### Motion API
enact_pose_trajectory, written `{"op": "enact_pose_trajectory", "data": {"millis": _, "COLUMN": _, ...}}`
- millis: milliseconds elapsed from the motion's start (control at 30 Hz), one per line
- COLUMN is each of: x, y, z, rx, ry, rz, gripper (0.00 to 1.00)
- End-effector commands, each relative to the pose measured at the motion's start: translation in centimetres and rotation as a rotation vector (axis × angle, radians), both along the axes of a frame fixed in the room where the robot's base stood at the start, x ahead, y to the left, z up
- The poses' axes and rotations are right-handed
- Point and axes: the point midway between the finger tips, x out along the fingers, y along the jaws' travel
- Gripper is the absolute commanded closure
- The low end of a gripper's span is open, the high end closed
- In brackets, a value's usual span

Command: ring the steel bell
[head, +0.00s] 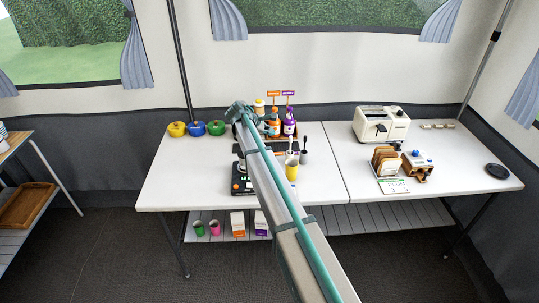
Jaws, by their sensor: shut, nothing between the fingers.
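I cannot make out a steel bell in the head view; it may be hidden behind my arm or too small to tell. My arm reaches from the lower right across the middle of the white table (182,174) to a joint above its back part. My gripper's fingers do not show; the arm's own links seem to cover them.
Yellow, blue and green round pots (196,128) stand at the back left. Bottles (289,124), cups and a black scale-like device (241,183) crowd around my arm. A toaster (382,124), bread rack (386,160) and black disc (497,171) stand right. The left front table is clear.

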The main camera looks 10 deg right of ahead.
Motion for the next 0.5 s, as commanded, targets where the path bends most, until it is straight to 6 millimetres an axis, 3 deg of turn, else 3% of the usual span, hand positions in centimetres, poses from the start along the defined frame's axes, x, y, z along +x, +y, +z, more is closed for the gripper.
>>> {"op": "enact_pose_trajectory", "data": {"millis": 267, "x": 0.0, "y": 0.0, "z": -1.1, "rx": 0.000, "ry": 0.001, "rz": -0.001, "gripper": 1.00}}
{"op": "enact_pose_trajectory", "data": {"millis": 500, "x": 0.0, "y": 0.0, "z": -3.6, "rx": 0.001, "ry": 0.002, "rz": -0.001, "gripper": 1.00}}
